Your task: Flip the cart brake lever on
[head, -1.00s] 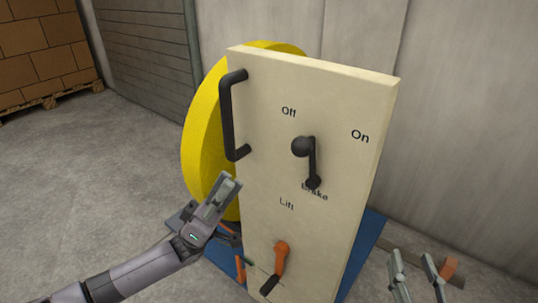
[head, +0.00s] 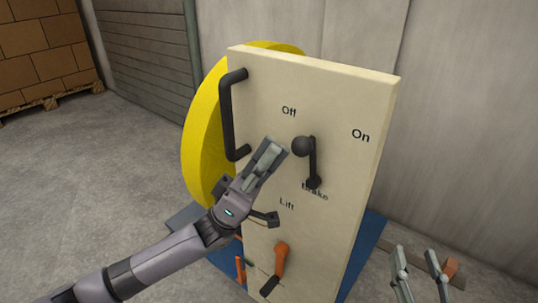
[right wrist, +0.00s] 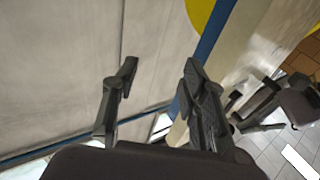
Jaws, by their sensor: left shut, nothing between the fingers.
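The black brake lever (head: 313,160) is on the cream panel (head: 340,105), above the "Brake" label. Its round knob (head: 302,147) is at the upper end, below "Off" and left of "On". My left gripper (head: 274,147) is shut and empty, its tips just left of the knob with a small gap in the picture; I cannot tell the depth between them. My right gripper (head: 420,262) is open and empty at the lower right, away from the panel. The right wrist view shows its two fingers apart (right wrist: 158,78).
A black bar handle (head: 228,115) is on the panel's left side. An orange lever (head: 281,260) is below "Lift". A yellow round part (head: 200,135) and a blue base (head: 367,245) stand behind the panel. Boxes (head: 40,55) are at the far left.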

